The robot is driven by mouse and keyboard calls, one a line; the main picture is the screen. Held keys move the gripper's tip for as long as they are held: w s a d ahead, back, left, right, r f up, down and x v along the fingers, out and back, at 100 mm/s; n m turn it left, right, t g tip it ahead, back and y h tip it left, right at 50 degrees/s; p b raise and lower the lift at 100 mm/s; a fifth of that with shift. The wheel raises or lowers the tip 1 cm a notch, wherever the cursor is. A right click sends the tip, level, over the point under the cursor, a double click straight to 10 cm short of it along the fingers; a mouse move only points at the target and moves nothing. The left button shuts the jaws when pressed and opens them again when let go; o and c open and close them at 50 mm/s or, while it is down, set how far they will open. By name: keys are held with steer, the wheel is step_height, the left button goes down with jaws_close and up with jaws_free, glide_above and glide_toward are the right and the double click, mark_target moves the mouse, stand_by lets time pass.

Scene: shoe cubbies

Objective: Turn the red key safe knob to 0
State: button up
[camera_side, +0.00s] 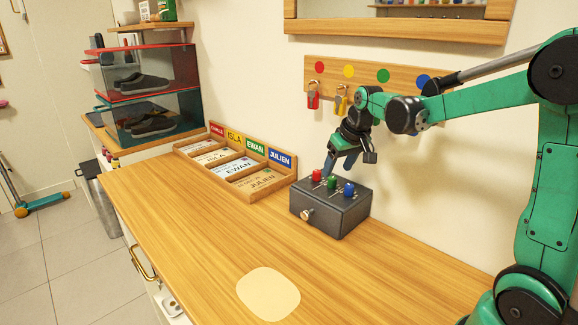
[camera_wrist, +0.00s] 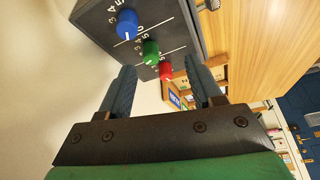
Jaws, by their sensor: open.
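The dark grey key safe (camera_side: 345,214) sits on the wooden counter, with red, green and blue knobs on its top. The red knob (camera_side: 317,175) is the leftmost in the side view; in the wrist view the red knob (camera_wrist: 166,72) shows between my fingers, beyond their tips. Its pointer setting is too small to read. My gripper (camera_side: 333,164) is open and empty, just above and behind the red and green knobs. In the wrist view my gripper (camera_wrist: 160,68) has its two fingers apart. I cannot tell whether a finger touches a knob.
The green knob (camera_side: 332,181) and blue knob (camera_side: 349,189) stand close beside the red one. A wooden name tray (camera_side: 222,183) lies left of the safe. Padlocks hang on a wall board (camera_side: 350,75) behind. The counter's front (camera_side: 190,240) is clear around a pale mat (camera_side: 268,293).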

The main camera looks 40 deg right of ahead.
steer(key=s+a, duration=0.2)
steer(key=s, duration=0.4)
steer(key=s+a+n+t+y, duration=0.1)
steer(key=s+a+n+t, duration=0.1)
steer(key=a, duration=1.2)
steer(key=shift+s+r+n+t, duration=0.35)
steer(key=shift+s+n, duration=0.25)
steer(key=shift+s, duration=0.25)
